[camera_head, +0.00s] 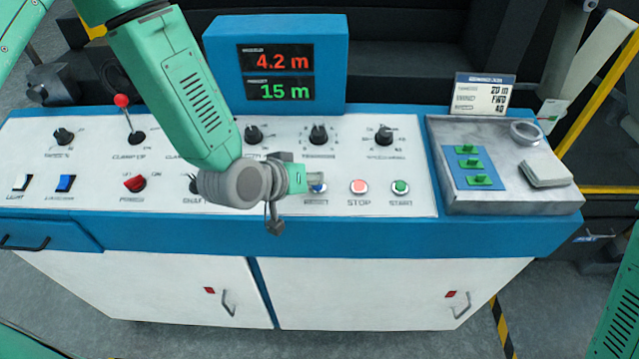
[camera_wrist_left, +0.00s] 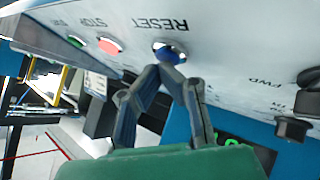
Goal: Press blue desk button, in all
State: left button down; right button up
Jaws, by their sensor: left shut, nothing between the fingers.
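The blue button (camera_head: 318,189) is on the sloped white panel, left of the red stop button (camera_head: 359,187), and is partly hidden by my left gripper (camera_head: 318,179). In the left wrist view the blue button (camera_wrist_left: 170,53) sits under the label RESET, which reads upside down. My left gripper (camera_wrist_left: 168,68) is shut and empty, with its fingertips right at the button. I cannot tell whether they touch it or whether the button is pushed in. My right gripper is not in view.
A green start button (camera_head: 400,187) is at the right. Knobs and a red-tipped lever (camera_head: 122,101) stand on the panel. A blue display box (camera_head: 222,60) reads 4.2 m and 15 m. A grey tray (camera_head: 515,200) holds small items. Another blue switch (camera_head: 66,183) is far left.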

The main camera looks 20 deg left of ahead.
pick_arm(q)
jog(key=shift+a+f, duration=0.15)
jog(key=shift+a, duration=0.2)
jog(key=shift+d+r, duration=0.25)
jog(key=shift+d, duration=0.05)
jog(key=shift+s+d+r+p, duration=0.1)
jog(key=shift+d+r+p, duration=0.4)
jog(key=shift+r+p, duration=0.15)
jog(key=shift+a+f, duration=0.1)
